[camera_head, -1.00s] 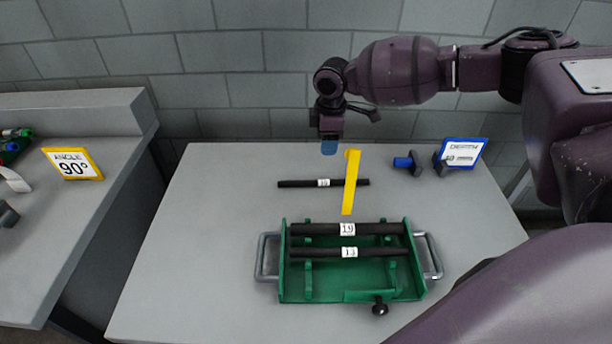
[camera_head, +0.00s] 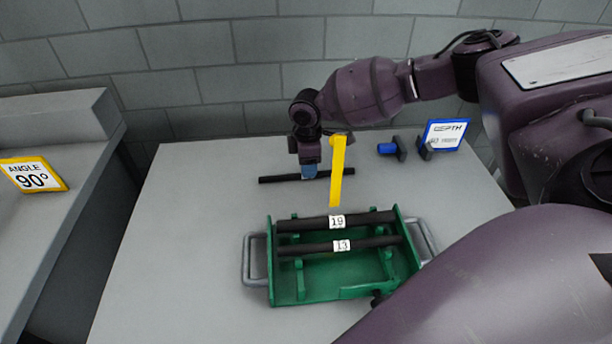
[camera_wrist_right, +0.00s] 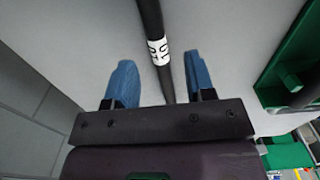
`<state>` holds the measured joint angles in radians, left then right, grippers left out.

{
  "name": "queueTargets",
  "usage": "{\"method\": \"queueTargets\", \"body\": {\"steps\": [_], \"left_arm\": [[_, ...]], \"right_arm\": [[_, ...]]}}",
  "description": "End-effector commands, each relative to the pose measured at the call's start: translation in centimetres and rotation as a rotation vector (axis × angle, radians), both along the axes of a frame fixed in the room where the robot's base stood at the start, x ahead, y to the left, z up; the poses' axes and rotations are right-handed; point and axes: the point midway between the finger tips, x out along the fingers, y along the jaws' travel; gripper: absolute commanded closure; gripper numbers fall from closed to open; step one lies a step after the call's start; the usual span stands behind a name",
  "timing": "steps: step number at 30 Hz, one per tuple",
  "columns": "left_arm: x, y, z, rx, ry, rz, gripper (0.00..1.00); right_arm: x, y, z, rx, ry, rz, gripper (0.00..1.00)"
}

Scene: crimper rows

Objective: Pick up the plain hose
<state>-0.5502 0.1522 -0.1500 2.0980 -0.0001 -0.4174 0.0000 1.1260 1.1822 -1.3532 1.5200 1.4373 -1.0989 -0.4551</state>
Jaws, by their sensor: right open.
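A black hose (camera_head: 275,180) lies on the grey table behind the green tray. It carries a white label, seen close in the right wrist view (camera_wrist_right: 157,50); its number is hard to read there. My right gripper (camera_head: 308,172) is open over the middle of this hose. In the wrist view its blue fingers (camera_wrist_right: 158,65) lie one on either side of the hose, near the label, without visible contact. I cannot tell the remaining height. Two more black hoses, labelled 19 (camera_head: 375,217) and 13 (camera_head: 375,242), lie across the tray. My left gripper is out of view.
The green tray (camera_head: 271,265) with grey handles stands in front. A yellow strip (camera_head: 337,175) rises just right of my gripper. A blue-tipped fixture (camera_head: 387,149) and a blue-framed sign (camera_head: 444,134) stand back right. A yellow "ANGLE 90°" sign (camera_head: 33,175) stands on the left bench.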

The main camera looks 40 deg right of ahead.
Motion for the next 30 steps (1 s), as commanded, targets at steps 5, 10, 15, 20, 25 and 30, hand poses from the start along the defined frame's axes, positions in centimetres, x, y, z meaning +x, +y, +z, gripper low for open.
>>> {"method": "queueTargets", "body": {"steps": [5,10,15,20,25,30], "left_arm": [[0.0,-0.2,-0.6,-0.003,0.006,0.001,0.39],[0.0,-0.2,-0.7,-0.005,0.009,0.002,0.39],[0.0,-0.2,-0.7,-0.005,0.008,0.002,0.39],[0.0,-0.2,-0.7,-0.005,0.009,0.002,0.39],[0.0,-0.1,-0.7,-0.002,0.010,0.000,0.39],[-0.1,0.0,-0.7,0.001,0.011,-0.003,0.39]], "right_arm": [[0.0,0.0,-2.6,0.001,0.003,0.001,0.50],[0.1,0.0,-3.1,0.000,0.001,0.000,0.50],[0.1,0.0,-3.1,0.000,0.000,0.000,0.50],[0.1,0.0,-3.1,0.000,0.000,0.000,0.73],[0.1,0.0,-3.1,0.000,0.001,0.000,0.99],[0.1,0.0,-3.1,0.000,0.000,0.000,1.00]]}}
